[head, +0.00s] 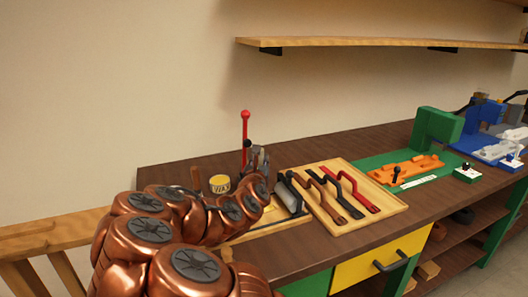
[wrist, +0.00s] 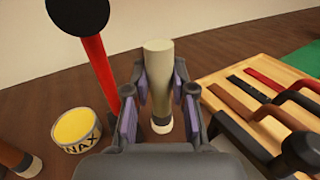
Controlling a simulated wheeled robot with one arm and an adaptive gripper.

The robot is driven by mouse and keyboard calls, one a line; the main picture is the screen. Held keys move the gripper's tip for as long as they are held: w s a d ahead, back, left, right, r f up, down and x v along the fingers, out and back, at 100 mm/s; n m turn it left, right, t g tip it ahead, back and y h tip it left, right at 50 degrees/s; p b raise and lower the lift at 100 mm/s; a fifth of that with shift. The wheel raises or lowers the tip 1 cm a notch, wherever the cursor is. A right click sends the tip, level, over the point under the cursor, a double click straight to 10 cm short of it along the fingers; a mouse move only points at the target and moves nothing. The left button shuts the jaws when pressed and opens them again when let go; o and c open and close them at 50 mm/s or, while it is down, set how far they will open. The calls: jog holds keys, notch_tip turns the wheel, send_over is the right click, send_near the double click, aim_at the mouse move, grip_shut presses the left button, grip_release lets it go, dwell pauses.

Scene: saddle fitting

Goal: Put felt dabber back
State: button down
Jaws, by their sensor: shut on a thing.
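My gripper (wrist: 160,97) is shut on the felt dabber (wrist: 158,65), a pale tan cylinder with a whitish lower end, held upright between the purple-padded fingers. In the head view my gripper (head: 257,157) is over the back part of the bench, beside the red lever. The dabber cannot be made out there. I cannot tell whether its lower end touches the bench.
A red ball-topped lever (head: 245,135) and a yellow wax tin (head: 220,184) stand close by. A brown-handled tool (wrist: 14,158) is at the wrist view's lower left. A wooden tray (head: 394,207) of strap-like tools lies to the right. A green station (head: 437,125) is farther right.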

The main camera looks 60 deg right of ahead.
jog(key=shift+d+r+p, duration=0.25)
jog(key=shift+p, duration=0.2)
jog(key=shift+w+d+f+p, duration=0.6)
jog(key=shift+d+f, duration=0.2)
jog(key=shift+d, duration=0.35)
jog(key=shift+w+d+f+p, duration=0.6)
jog(key=shift+d+f, duration=0.15)
jog(key=shift+d, duration=0.45)
jog(key=shift+w+d+f+p, duration=0.55)
jog(key=shift+d+f, duration=0.25)
jog(key=shift+d, duration=0.35)
jog(key=shift+f, duration=0.2)
jog(key=c, duration=1)
grip_release()
jog(key=shift+o, duration=0.2)
jog(key=shift+a+r, duration=0.1)
jog(key=shift+r, duration=0.1)
jog(key=b+v, duration=0.2)
jog(key=v, duration=0.1)
jog(key=b+v, duration=0.2)
jog(key=shift+s+a+f+b, duration=0.2)
jog(key=shift+s+a+b, duration=0.1)
jog(key=shift+b, duration=0.1)
jog(key=shift+s+a+r+b, duration=0.2)
jog(key=shift+s+a+b, duration=0.2)
jog(key=shift+a, duration=0.25)
